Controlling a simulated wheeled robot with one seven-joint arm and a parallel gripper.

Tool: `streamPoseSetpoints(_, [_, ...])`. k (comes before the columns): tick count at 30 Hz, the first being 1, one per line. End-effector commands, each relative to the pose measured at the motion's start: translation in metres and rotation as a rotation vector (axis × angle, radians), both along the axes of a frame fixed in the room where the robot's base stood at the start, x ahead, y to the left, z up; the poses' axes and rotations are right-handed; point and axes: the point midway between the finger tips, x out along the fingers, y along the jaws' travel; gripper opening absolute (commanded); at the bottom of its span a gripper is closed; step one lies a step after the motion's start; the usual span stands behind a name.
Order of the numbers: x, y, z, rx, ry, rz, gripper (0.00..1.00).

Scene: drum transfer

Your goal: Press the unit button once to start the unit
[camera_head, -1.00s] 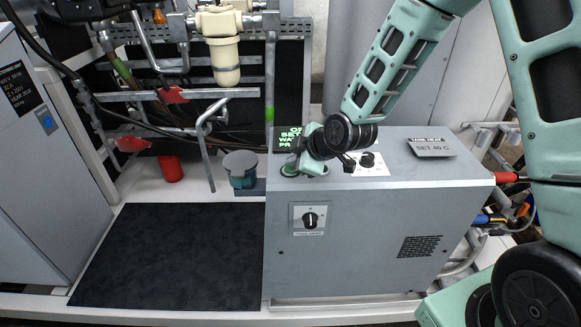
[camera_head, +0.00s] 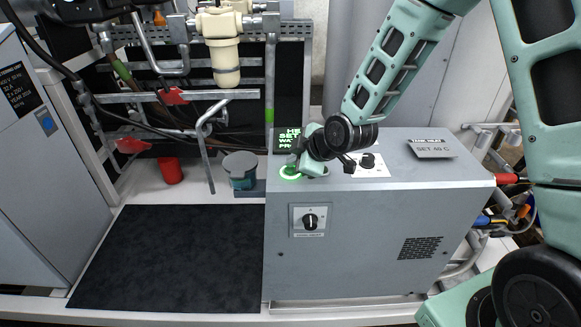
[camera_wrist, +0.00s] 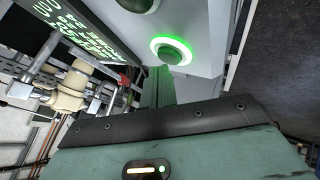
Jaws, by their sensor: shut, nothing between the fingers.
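The unit is a grey metal cabinet (camera_head: 345,215). Its round button (camera_head: 290,173) is at the top left corner and has a bright green lit ring. In the wrist view the button (camera_wrist: 172,51) shows whole, with its ring glowing green. My gripper (camera_head: 302,162) is shut and empty, right over the button's edge in the head view. I cannot tell whether its tips touch the button. A dark display (camera_head: 287,139) with green text stands behind the button; it also shows in the wrist view (camera_wrist: 80,25).
A rotary knob (camera_head: 310,221) is on the cabinet front. A small dial (camera_head: 367,161) and a "SET 40 C" plate (camera_head: 431,149) are on its top.

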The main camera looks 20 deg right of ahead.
Motion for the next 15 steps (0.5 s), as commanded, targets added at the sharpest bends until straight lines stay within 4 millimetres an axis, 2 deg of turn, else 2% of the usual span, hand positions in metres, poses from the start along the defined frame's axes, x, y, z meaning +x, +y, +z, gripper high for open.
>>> streamPoseSetpoints(8, [0.000, 0.000, 0.003, 0.000, 0.000, 0.000, 0.00])
streamPoseSetpoints(15, [0.000, 0.000, 0.025, -0.001, 0.000, -0.001, 0.00])
